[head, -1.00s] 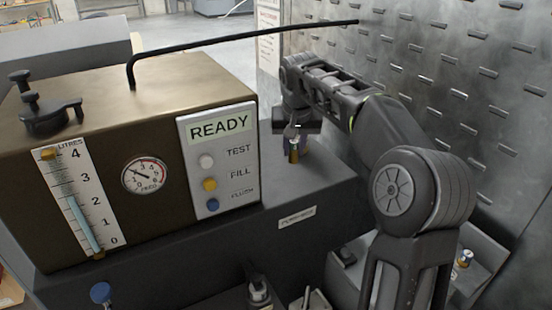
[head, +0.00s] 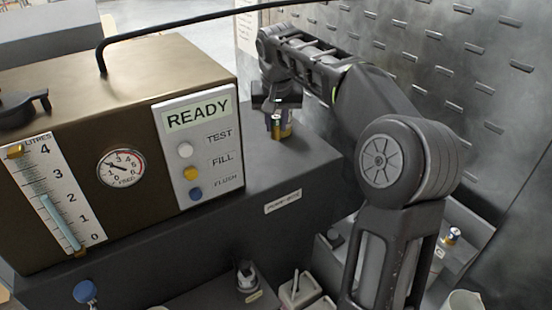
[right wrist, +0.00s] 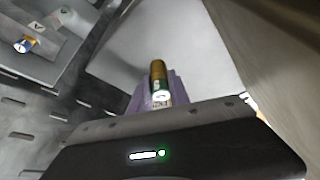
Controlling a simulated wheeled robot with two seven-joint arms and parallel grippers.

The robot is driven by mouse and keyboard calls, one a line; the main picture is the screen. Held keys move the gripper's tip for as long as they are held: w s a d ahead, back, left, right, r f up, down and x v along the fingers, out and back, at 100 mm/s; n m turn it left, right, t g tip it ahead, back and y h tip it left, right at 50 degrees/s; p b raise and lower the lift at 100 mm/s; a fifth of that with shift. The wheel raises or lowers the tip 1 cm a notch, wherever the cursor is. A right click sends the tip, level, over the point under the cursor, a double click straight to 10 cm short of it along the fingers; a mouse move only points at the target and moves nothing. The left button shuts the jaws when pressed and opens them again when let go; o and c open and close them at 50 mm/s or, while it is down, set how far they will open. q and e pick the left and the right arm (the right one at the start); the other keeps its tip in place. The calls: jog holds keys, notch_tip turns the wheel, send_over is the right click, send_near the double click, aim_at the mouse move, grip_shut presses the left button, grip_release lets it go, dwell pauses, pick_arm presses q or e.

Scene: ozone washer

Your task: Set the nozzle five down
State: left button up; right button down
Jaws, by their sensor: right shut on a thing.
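My right gripper (head: 280,127) is shut on a small nozzle (head: 276,120) with a brass and dark body. It holds it upright over the grey ledge (head: 315,165) to the right of the brass-coloured washer (head: 70,115). In the right wrist view the nozzle (right wrist: 158,75) sits between the purple-grey fingers, with a pale label near the gripper. I cannot read its number or tell whether its foot touches the ledge. My left gripper is not in view.
The washer's panel (head: 198,150) reads READY. A slotted metal wall (head: 440,70) stands at the right. Another nozzle (head: 452,236) is in a tray at the lower right. Small holders (head: 300,287) stand below the ledge.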

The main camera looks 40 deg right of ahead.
aim_at(276, 133)
notch_tip(276, 133, down, 5)
jog(key=shift+f, duration=0.1)
jog(key=shift+f+p, duration=0.35)
jog(key=shift+f, duration=1.45)
jog(key=shift+f, duration=0.1)
jog(key=shift+f, duration=0.15)
jog(key=c, duration=1.2)
grip_release()
jog(key=shift+c, duration=0.2)
jog(key=shift+r, duration=0.2)
